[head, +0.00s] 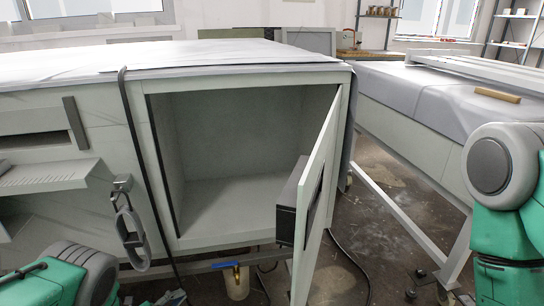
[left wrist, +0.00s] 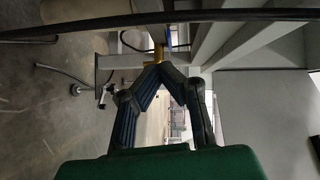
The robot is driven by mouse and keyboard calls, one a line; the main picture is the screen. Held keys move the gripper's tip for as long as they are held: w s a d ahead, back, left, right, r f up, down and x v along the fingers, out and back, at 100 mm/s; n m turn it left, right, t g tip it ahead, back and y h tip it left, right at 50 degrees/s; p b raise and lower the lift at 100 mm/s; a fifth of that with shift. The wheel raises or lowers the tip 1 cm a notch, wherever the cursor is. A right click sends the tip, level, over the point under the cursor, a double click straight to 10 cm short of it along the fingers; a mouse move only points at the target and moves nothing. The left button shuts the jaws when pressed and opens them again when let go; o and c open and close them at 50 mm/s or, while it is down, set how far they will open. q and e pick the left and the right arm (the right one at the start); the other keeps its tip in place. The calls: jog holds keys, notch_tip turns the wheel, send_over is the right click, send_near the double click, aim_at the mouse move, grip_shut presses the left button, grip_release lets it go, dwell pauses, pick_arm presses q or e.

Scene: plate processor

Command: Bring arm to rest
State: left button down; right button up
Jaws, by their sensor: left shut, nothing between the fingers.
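My left gripper (head: 176,298) is low at the bottom edge of the head view, in front of the machine and partly cut off. In the left wrist view its dark fingers (left wrist: 160,64) meet at the tips, shut with nothing between them. Behind the tips a yellow fitting (left wrist: 159,50) and a blue part show; they look farther off. My right arm (head: 505,175), teal with a grey joint cap, stands at the right of the head view. Its gripper is out of sight.
The plate processor (head: 95,120) has an empty open compartment (head: 230,150). Its door (head: 318,190) stands swung out, with a dark box on its inner side. A grey looped handle (head: 131,235) hangs at left. A blue-handled valve (head: 228,265) sits below. Cables lie on the floor.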

pick_arm(q)
jog(key=s+r+n+g+y+p, duration=0.3)
jog(key=s+n, duration=0.4)
jog(key=s, duration=0.4)
jog(key=s+d+r+n+g+y+p, duration=0.1)
jog(key=s+r+n+g+y+p, duration=0.2)
jog(key=s+r+n+g, duration=0.3)
jog(key=s+r+n+g+y+p, duration=0.3)
jog(key=s+r+n, duration=0.4)
jog(key=s, duration=0.9)
jog(key=n+g, duration=0.1)
jog(key=n, duration=0.1)
jog(key=shift+s+d+n+y+p, duration=0.3)
jog(key=shift+s+d+n, duration=0.1)
